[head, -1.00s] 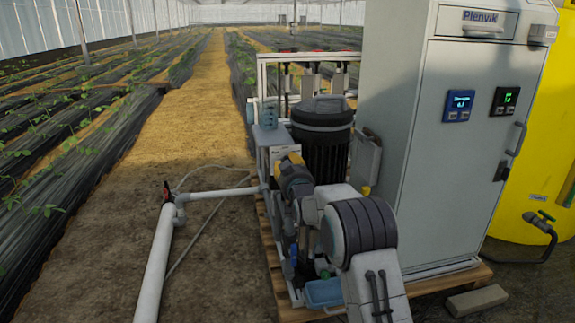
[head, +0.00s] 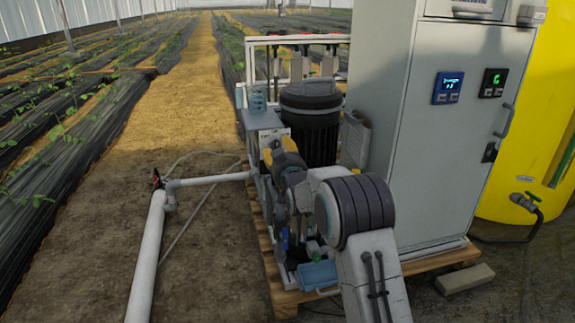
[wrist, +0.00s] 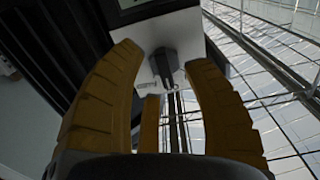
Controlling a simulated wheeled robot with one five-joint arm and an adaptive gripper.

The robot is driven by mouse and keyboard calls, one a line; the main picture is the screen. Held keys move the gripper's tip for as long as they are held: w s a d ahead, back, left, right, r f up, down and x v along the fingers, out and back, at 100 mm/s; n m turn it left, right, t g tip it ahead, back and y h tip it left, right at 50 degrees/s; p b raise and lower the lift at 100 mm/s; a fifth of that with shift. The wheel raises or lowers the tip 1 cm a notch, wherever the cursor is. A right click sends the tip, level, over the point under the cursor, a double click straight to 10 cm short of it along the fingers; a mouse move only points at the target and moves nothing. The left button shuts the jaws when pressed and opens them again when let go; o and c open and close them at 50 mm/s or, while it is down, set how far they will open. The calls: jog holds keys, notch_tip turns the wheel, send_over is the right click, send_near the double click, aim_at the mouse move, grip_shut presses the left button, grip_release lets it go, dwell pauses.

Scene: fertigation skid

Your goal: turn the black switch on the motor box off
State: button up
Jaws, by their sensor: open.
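The black switch (wrist: 164,66) sits on the light face of the motor box (wrist: 150,46) in the wrist view. In the head view my gripper (head: 272,150) is at the front of the motor box (head: 272,136), on the pump skid. The switch is hidden there behind my gripper and arm.
A grey cabinet (head: 440,140) stands close on the right, with a yellow tank (head: 520,190) behind it. A black ribbed cylinder (head: 310,125) stands behind the motor box. A white pipe (head: 150,250) runs along the ground on the left. A pallet (head: 283,288) lies under the skid.

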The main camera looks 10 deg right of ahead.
jog(key=s, duration=0.9)
jog(key=shift+s, duration=0.3)
jog(key=shift+r, duration=0.15)
